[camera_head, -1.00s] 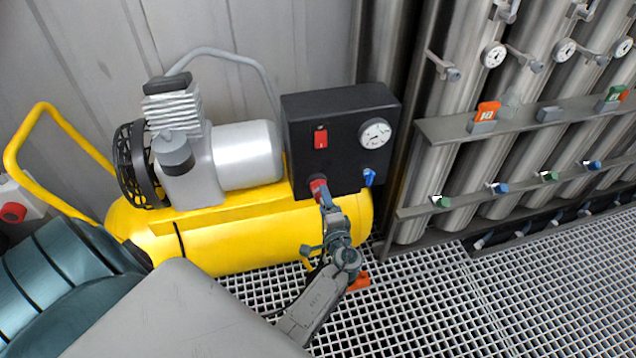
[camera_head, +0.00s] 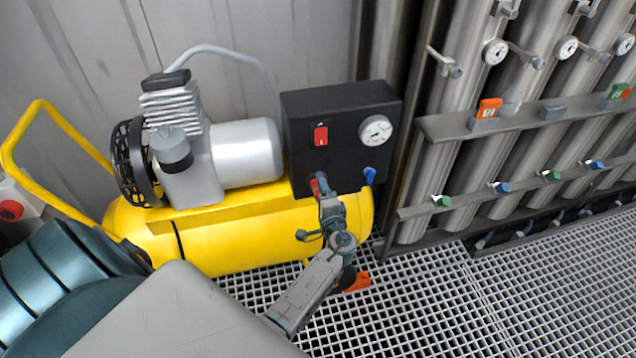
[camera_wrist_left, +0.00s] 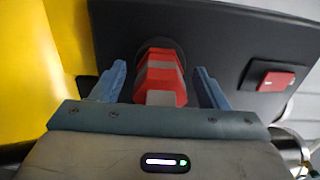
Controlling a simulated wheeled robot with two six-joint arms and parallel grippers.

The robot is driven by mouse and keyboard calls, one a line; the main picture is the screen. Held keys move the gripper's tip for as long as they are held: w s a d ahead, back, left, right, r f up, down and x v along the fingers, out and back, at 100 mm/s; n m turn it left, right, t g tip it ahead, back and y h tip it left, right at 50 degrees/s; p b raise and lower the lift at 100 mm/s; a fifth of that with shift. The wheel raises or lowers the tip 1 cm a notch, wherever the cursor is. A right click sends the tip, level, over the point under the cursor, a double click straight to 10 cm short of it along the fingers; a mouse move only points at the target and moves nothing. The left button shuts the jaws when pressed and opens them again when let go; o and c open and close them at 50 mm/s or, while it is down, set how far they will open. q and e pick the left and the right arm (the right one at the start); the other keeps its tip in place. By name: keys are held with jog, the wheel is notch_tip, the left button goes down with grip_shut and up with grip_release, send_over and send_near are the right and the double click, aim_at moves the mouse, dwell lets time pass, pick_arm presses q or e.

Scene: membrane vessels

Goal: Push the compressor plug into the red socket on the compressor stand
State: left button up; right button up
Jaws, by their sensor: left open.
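The red compressor plug (camera_head: 316,186) with a grey band sits at a dark round collar on the lower edge of the black compressor panel (camera_head: 340,150). The plug (camera_wrist_left: 160,76) also shows in the left wrist view, pointing into the collar; how deep it sits I cannot tell. My left gripper (camera_head: 325,190) is at the plug. In the wrist view its blue fingers (camera_wrist_left: 161,80) are open, one on each side of the plug with gaps. A red round socket on a pale box (camera_head: 12,210) shows at the far left. My right gripper is not in view.
The panel carries a red switch (camera_head: 320,136), a gauge (camera_head: 376,130) and a blue valve (camera_head: 370,176). The yellow tank (camera_head: 235,235) lies below. Steel vessels (camera_head: 450,185) stand to the right. An orange piece (camera_head: 358,283) is beside my arm; the grating (camera_head: 440,310) is clear.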

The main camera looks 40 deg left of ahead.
pick_arm(q)
jog(key=shift+b, duration=0.55)
dwell(0.6)
jog(key=c, duration=1.3)
jog(key=shift+s+d+f, duration=0.1)
jog(key=shift+s+d, duration=0.4)
jog(key=shift+d, duration=0.1)
jog(key=shift+b+v, duration=0.6)
jog(key=shift+v, duration=1.6)
